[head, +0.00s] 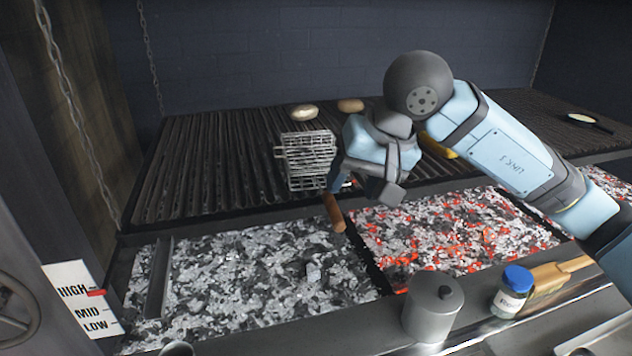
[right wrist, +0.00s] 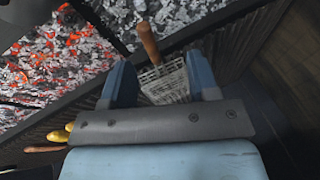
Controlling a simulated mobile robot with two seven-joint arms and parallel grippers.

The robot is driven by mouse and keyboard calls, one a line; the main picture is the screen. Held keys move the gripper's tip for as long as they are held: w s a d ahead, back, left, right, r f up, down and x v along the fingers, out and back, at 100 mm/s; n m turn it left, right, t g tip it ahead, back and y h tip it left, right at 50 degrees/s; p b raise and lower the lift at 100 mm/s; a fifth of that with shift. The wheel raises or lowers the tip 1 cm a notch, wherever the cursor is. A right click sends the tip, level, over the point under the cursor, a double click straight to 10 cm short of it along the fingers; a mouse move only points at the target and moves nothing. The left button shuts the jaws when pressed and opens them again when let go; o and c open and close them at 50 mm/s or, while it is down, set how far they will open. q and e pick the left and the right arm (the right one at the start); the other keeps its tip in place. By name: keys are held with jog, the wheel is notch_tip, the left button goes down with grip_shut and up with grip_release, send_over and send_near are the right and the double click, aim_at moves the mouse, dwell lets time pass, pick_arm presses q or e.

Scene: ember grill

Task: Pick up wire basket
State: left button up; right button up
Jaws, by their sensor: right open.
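The wire basket (head: 304,158) lies on the grill grate at centre, a flat metal cage with a wooden handle (head: 334,212) pointing toward the front edge. My right gripper (head: 342,180) is just right of the basket, above the join of cage and handle, and partly hides it. In the right wrist view the open fingers (right wrist: 161,80) stand on either side of the basket cage (right wrist: 166,84), with the handle (right wrist: 148,42) beyond them. I cannot tell whether a finger touches it. My left gripper is not in view.
Two bun-like items (head: 304,112) lie behind the basket. Glowing coals (head: 450,235) and grey ash (head: 250,275) lie below the grate. A metal canister (head: 433,310), a blue-lidded jar (head: 511,293) and a wooden-handled brush (head: 560,272) stand or lie on the front ledge.

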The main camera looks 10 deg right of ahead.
aim_at(338, 215)
jog(key=shift+t+h, duration=0.5)
jog(key=shift+h, duration=0.2)
jog(key=w+f, duration=0.1)
jog(key=f, duration=0.1)
jog(key=w+f, duration=0.1)
jog(key=f, duration=0.1)
jog(key=w+d+f, duration=0.1)
jog(key=w+f, duration=0.1)
jog(key=shift+w, duration=0.1)
jog(key=x, duration=0.5)
jog(key=shift+a+f+p, duration=0.3)
jog(key=shift+p, duration=0.05)
jog(key=shift+r, duration=0.1)
grip_shut()
